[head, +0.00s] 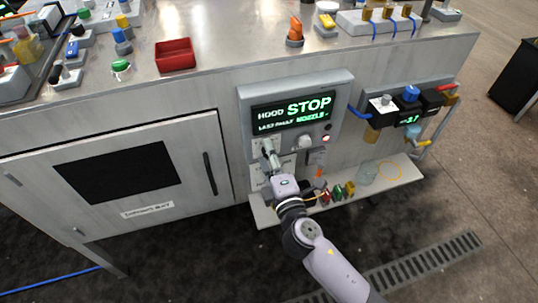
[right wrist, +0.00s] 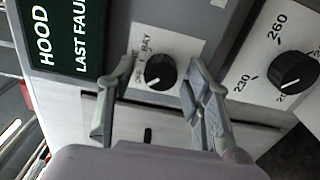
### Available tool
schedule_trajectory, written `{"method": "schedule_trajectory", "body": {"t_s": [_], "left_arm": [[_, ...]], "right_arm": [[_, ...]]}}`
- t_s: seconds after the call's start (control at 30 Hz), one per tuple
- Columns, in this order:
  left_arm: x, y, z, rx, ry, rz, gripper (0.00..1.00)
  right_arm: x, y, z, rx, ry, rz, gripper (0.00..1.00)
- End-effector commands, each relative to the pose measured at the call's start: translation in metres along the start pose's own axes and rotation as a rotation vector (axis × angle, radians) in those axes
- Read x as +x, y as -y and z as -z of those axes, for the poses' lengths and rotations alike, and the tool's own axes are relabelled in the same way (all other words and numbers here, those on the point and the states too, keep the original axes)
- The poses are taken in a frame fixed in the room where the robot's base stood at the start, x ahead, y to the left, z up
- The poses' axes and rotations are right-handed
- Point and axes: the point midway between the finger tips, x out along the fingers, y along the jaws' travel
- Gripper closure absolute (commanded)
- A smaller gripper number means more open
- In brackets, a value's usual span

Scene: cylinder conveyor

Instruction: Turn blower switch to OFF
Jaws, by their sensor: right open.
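The grey control panel (head: 243,108) on the front of the bench has a screen (head: 295,112) reading HOOD STOP and LAST FAULT. My right gripper (head: 267,147) is at the panel's lower left, below the screen. In the right wrist view, my right gripper (right wrist: 160,80) is open, with one finger on each side of a small black knob (right wrist: 160,72). The knob's label is partly hidden; "BAY" can be read. I cannot tell whether the fingers touch the knob. I see no readable blower label. My left gripper is not in view.
A larger black dial (right wrist: 293,70) marked 230 and 260 is beside the gripper. A pale knob (head: 304,142) and a red light (head: 326,138) are right of it on the panel. A shelf (head: 395,180) with small parts juts out below. A cabinet door (head: 135,180) is at left.

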Motion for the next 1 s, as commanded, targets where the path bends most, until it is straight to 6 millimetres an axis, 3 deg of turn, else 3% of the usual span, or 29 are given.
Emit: {"method": "schedule_trajectory", "body": {"t_s": [0.17,0.27,0.7,1.0], "left_arm": [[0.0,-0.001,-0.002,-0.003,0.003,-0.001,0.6],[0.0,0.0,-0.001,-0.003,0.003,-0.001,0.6],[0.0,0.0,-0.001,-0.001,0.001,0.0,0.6],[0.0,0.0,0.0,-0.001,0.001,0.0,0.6]], "right_arm": [[-0.005,0.001,0.0,0.0,0.0,0.001,0.54],[-0.018,0.002,0.0,0.001,0.0,0.003,0.54],[-0.105,0.002,0.0,0.0,0.0,0.003,0.54],[-0.12,0.0,0.0,0.0,0.0,0.0,0.54]]}}
